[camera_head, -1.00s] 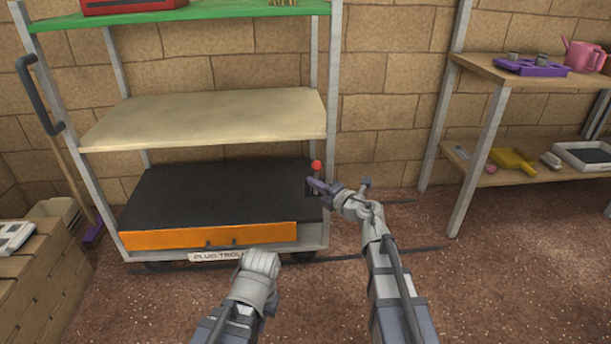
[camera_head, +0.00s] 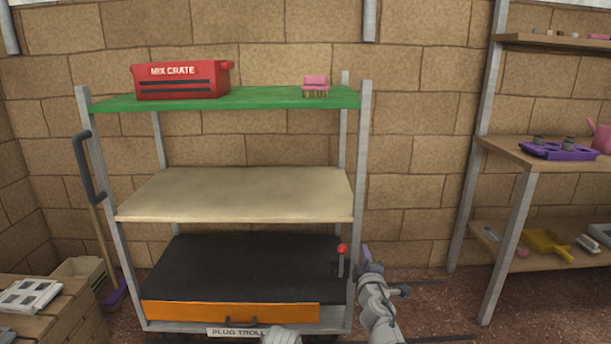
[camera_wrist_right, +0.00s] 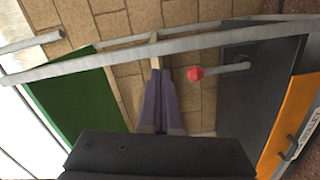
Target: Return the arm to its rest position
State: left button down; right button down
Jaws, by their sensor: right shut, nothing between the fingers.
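My right arm rises at the lower right of centre in the head view. Its gripper (camera_head: 365,255), with purple fingers, is beside the trolley's right post, just right of the red-knobbed lever (camera_head: 342,250). In the right wrist view the two fingers (camera_wrist_right: 158,72) lie together with nothing between them. The red knob (camera_wrist_right: 195,73) is to their right, apart from them. Only a pale grey piece of my left arm (camera_head: 282,336) shows at the bottom edge; its gripper is out of the picture.
The plug trolley has a green top shelf (camera_head: 255,98) with a red mix crate (camera_head: 180,80) and a pink brush (camera_head: 315,86), a beige middle shelf (camera_head: 240,190), and a black bottom deck (camera_head: 240,262) with an orange drawer front (camera_head: 230,311). A wooden rack (camera_head: 545,153) stands right.

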jog(key=s+a+f+m+g+h+p, duration=0.3)
jog(key=s+f+m+g+p, duration=0.2)
jog(key=s+f+m+g, duration=0.75)
jog(key=s+a+n+g+y+p, duration=0.1)
jog(key=s+a+g+p, duration=0.2)
jog(key=s, duration=0.6)
jog(key=s+a+n+g+y, duration=0.1)
jog(key=s+a+g+y, duration=0.15)
jog(key=s+a, duration=0.45)
notch_tip(320, 180, up, 37)
jog(key=d+p, duration=0.1)
jog(key=p, duration=3.5)
jog(key=shift+s+d+p, duration=0.3)
jog(key=shift+s+p, duration=0.05)
jog(key=shift+s, duration=0.05)
jog(key=shift+f+h, duration=0.1)
jog(key=shift+h, duration=0.15)
